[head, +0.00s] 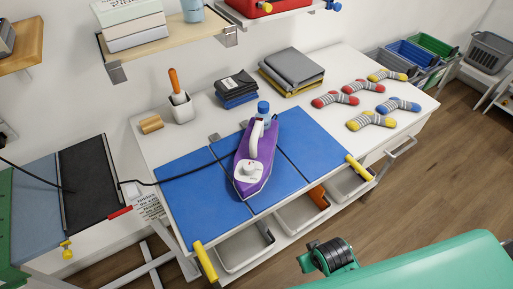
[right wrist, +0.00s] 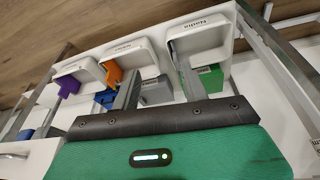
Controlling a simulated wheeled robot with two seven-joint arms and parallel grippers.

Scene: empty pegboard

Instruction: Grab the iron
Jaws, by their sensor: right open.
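The iron (head: 257,158) is purple and white with a blue cap at its far end. It lies on the blue board (head: 187,196) in the middle of the white table, and a black cord runs from it to the left. My right arm, green, comes in at the lower right of the head view, well apart from the iron. My right gripper (right wrist: 156,72) shows in the right wrist view with its two grey fingers spread and nothing between them. The iron is not seen in that view. My left gripper is not seen.
Several striped socks (head: 369,121) lie at the table's right. Folded grey cloths (head: 291,68) and a white cup (head: 182,108) with an orange-handled tool stand behind the board. White bins (head: 302,216) hang below the front edge; labelled bins (right wrist: 199,35) face my right wrist. A shelf (head: 172,42) overhangs the back.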

